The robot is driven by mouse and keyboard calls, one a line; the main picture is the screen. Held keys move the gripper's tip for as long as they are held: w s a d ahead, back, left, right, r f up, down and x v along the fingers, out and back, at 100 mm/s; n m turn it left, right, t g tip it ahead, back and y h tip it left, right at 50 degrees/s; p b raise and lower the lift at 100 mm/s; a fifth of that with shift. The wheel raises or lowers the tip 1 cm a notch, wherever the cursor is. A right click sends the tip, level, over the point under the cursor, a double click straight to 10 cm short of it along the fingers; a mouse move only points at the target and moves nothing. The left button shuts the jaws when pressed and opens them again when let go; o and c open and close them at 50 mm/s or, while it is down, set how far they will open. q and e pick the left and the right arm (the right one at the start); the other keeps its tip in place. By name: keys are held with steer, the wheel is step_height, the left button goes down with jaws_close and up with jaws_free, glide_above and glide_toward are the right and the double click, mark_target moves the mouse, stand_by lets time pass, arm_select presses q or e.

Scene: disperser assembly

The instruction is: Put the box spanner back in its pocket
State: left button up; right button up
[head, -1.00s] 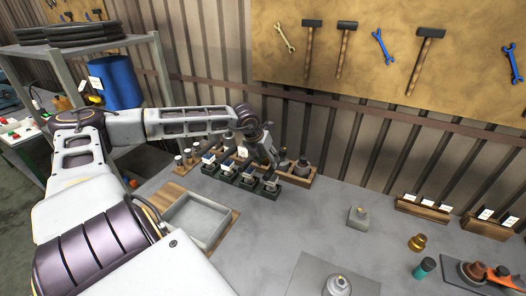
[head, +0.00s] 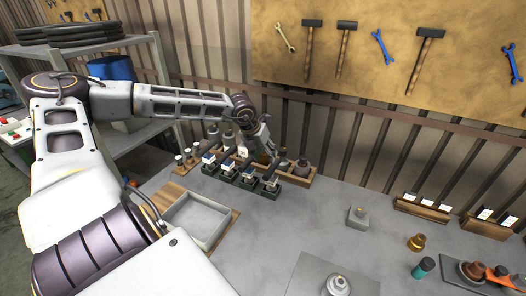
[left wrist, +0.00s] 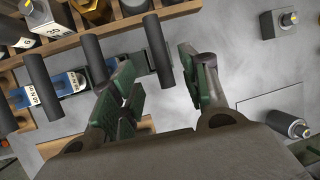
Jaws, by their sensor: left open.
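My left gripper (head: 262,152) is over the row of dark green holder blocks (head: 247,179) at the back of the bench, small in the head view. In the left wrist view its two green-padded fingers (left wrist: 158,78) are apart, with nothing gripped between them. A dark grey cylinder (left wrist: 158,48) shows between the fingertips; I cannot tell its distance from them. My right gripper is not seen.
A grey tray (head: 196,222) lies left of centre. A wooden rack (head: 299,179) with bottles stands behind the blocks. A grey block with a knob (head: 358,217), a brass part (head: 416,242) and a teal-capped cylinder (head: 424,268) stand to the right.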

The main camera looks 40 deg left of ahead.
arm_select(q)
steer(key=shift+v, duration=0.75)
